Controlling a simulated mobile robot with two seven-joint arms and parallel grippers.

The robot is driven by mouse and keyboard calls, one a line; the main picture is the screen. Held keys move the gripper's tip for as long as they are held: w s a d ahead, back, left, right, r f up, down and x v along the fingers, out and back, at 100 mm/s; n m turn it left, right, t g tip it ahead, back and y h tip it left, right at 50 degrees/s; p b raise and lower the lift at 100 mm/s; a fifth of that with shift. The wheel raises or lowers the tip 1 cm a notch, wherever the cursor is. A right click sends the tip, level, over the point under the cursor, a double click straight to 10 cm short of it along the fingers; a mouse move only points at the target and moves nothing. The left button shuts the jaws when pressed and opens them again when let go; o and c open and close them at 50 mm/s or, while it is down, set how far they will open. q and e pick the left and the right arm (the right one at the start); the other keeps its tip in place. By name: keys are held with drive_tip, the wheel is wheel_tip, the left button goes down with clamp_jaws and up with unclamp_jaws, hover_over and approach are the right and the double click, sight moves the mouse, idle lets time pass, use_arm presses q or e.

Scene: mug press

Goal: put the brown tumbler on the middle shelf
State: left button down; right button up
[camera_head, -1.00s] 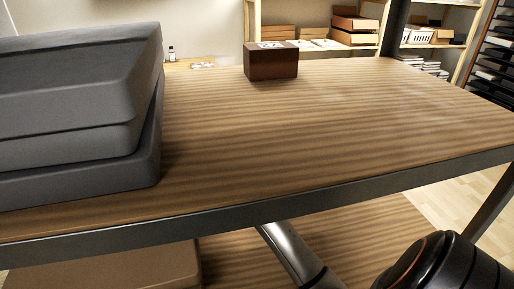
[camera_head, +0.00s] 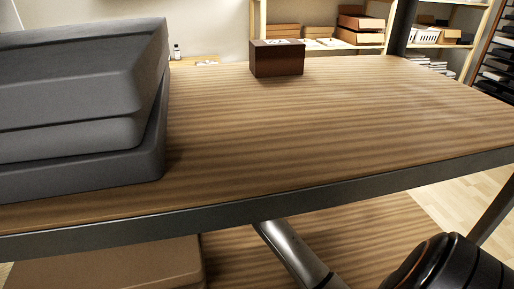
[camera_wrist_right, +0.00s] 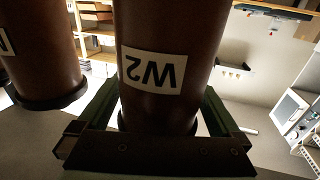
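A brown tumbler (camera_wrist_right: 167,40) with a dark ring at its lower end and a white label reading "W2" upside down fills the middle of the right wrist view. My right gripper (camera_wrist_right: 160,100) has its dark green fingers against its two sides, apparently shut on it. A second brown tumbler (camera_wrist_right: 40,45) with a partly cut-off label is at the left, apart from the first. In the head view, my right arm passes below the front edge of the wooden shelf (camera_head: 330,125); its gripper and the tumblers are hidden there. My left gripper is not in view.
Grey stacked cases (camera_head: 80,100) stand on the shelf's left part, and a small dark brown box (camera_head: 277,60) near its back edge. The shelf's middle and right are clear. A dark metal rail (camera_head: 250,212) edges the front. A brown box (camera_head: 110,268) is on the lower shelf.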

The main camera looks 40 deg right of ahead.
drive_tip(key=shift+r, duration=0.1)
drive_tip(key=b+v, duration=0.2)
drive_tip(key=v, duration=1)
